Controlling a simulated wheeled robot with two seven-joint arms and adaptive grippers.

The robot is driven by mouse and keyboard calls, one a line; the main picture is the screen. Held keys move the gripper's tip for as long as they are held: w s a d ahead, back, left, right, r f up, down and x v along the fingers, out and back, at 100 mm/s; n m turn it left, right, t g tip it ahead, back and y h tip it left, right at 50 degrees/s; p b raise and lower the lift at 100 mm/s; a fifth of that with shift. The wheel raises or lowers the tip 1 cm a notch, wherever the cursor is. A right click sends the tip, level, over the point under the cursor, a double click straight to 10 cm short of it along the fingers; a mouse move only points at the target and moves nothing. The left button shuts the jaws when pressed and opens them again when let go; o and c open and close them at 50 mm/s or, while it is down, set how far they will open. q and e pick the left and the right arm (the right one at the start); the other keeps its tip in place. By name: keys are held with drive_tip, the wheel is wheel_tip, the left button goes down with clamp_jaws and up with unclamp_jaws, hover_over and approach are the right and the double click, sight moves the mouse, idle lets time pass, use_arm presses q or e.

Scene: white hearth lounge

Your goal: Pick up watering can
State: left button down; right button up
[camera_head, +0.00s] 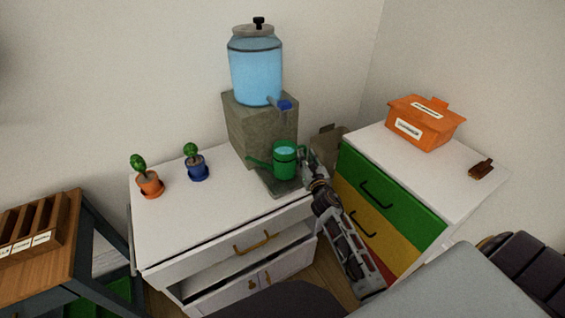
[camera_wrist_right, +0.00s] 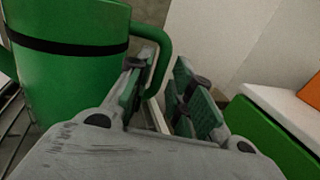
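The green watering can (camera_head: 285,168) with a dark band stands upright on a dark tray (camera_head: 270,186) under the tap of a water dispenser; its spout points left. Light blue shows inside its top. My right gripper (camera_head: 311,162) is at the can's right side, by the handle. In the right wrist view the can (camera_wrist_right: 70,75) fills the left side, and its handle (camera_wrist_right: 163,50) reaches down between the two fingers of my right gripper (camera_wrist_right: 162,98). The fingers are apart, with a gap on the right of the handle. My left gripper is out of view.
The blue water dispenser (camera_head: 255,75) stands on a stone block (camera_head: 248,130) behind the can. Potted cacti in orange (camera_head: 151,186) and blue (camera_head: 198,172) pots stand left on the white cabinet (camera_head: 200,225). An orange box (camera_head: 424,125) sits on the coloured drawer unit (camera_head: 395,200) at right.

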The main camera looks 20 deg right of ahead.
drive_tip(key=shift+x, duration=0.8)
drive_tip(key=shift+w+d+f, duration=0.1)
drive_tip(key=shift+w+d, duration=0.1)
drive_tip(key=shift+w, duration=0.6)
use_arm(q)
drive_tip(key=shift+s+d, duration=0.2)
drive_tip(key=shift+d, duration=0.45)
use_arm(e)
drive_tip(key=c, duration=0.5)
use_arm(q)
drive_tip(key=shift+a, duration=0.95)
